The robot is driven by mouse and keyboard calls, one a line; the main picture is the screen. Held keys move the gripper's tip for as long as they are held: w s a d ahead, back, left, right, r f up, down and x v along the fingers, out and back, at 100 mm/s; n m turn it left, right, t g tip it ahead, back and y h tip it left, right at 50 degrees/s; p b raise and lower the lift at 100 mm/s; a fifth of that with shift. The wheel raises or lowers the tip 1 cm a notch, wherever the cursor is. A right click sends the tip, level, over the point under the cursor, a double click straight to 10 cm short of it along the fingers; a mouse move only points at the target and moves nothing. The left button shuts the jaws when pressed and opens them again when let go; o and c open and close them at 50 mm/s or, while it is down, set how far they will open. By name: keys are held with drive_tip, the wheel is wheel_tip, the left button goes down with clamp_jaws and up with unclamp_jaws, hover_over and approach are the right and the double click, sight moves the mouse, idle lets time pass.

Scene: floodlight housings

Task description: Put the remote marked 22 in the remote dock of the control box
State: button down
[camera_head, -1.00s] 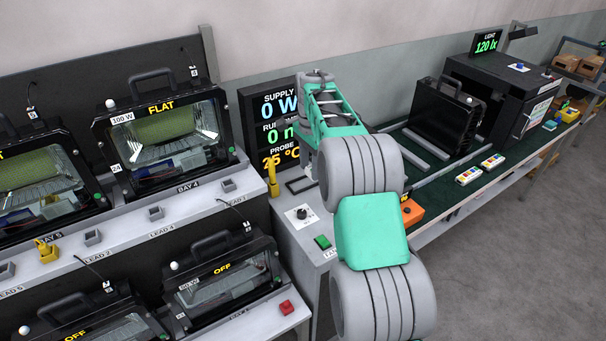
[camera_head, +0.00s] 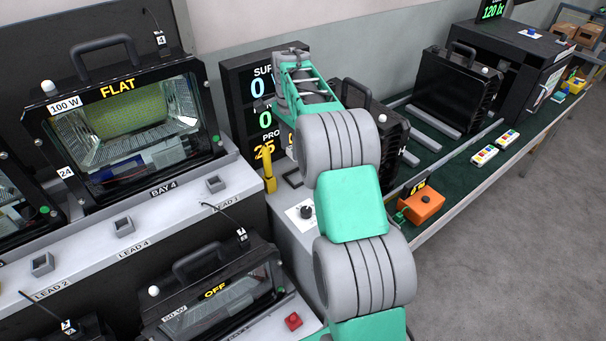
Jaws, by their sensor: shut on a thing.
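I cannot make out a remote marked 22. My gripper is not in view: my grey and green arm reaches from the bottom right toward the dark display panel, and its far end hides whatever is there. No unit is clearly readable as the control box. The display panel (camera_head: 240,95) stands at the back, partly covered by my arm. A grey bench (camera_head: 285,205) below it carries a black knob (camera_head: 306,210) on a white plate and a dark rectangular frame (camera_head: 293,179). No remote dock can be told for sure.
A floodlight (camera_head: 110,125) reading FLAT, tagged 24, stands in bay 4. One reading OFF (camera_head: 215,292) is below. Black housings (camera_head: 385,125) (camera_head: 465,90) stand on the green bench, with an orange box (camera_head: 424,205) and two small coloured-button units (camera_head: 485,155) (camera_head: 508,138). Grey floor lies at right.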

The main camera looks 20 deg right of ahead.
drive_tip(key=f+p, duration=0.1)
drive_tip(key=f, duration=0.8)
drive_tip(key=shift+s+f+p, duration=0.2)
drive_tip(key=shift+f+p, duration=0.05)
drive_tip(key=shift+p, duration=0.15)
drive_tip(key=c, duration=0.7)
unclamp_jaws()
drive_tip(key=shift+r, duration=0.1)
wheel_tip(320, 180, up, 12)
drive_tip(key=shift+r+b, duration=0.1)
drive_tip(key=shift+b, duration=0.7)
drive_tip(key=s+a+r+n+t, duration=0.1)
drive_tip(key=s+a+r+n, duration=0.3)
drive_tip(key=s, duration=0.5)
drive_tip(key=s+a+r+n+t, duration=0.1)
drive_tip(key=s+a+r+n, duration=0.1)
drive_tip(key=s+a+n, duration=0.5)
drive_tip(key=s+f+n, duration=0.1)
drive_tip(key=s, duration=0.3)
drive_tip(key=s+a+f+n+t, duration=0.1)
drive_tip(key=s+f+n, duration=0.1)
drive_tip(key=s, duration=0.2)
drive_tip(key=s+a+f+n, duration=0.1)
drive_tip(key=s+f+n, duration=0.1)
drive_tip(key=s, duration=0.2)
drive_tip(key=shift+s+f+t, duration=0.2)
drive_tip(key=shift+s+t, duration=0.1)
drive_tip(key=shift+s, duration=0.05)
